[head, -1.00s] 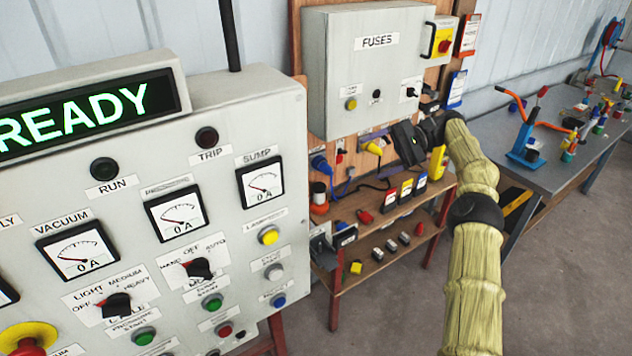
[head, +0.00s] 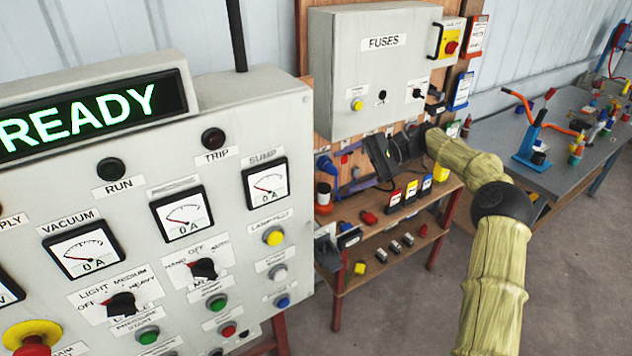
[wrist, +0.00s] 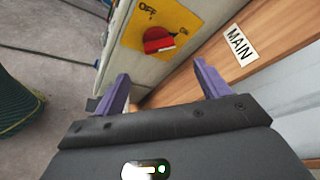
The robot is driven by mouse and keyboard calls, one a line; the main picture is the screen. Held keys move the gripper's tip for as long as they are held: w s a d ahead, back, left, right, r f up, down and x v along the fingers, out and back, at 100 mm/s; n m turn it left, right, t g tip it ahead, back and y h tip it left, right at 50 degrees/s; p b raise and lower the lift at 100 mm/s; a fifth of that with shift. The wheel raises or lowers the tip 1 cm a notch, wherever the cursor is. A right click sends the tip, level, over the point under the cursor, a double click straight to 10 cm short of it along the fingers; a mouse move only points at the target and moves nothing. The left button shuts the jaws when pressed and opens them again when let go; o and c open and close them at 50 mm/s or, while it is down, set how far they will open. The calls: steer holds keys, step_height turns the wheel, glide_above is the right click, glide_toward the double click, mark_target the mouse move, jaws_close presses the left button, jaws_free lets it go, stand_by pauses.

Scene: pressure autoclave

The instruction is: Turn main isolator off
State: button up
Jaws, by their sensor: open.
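The main isolator is a red rotary knob (head: 451,47) on a yellow plate, at the right side of the grey fuse box. In the wrist view the red knob (wrist: 158,40) sits on its yellow plate (wrist: 135,28), with OFF at upper left and ON at right. Its handle appears to point toward ON. A MAIN label (wrist: 239,45) is on the wood beside it. My gripper (wrist: 162,86) is open and empty, its purple fingers apart from the knob. In the head view my dark gripper (head: 388,154) is below the fuse box, lower than the isolator.
The fuse box (head: 355,85) has a black handle (head: 437,40) close to the isolator. A wooden shelf (head: 345,262) with several small items is below. A grey control panel (head: 240,120) fills the left. A workbench (head: 490,135) stands at right.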

steer(key=p+x, duration=0.3)
steer(key=x, duration=0.6)
steer(key=shift+s+a, duration=0.25)
steer(key=shift+a, duration=0.05)
steer(key=c, duration=1)
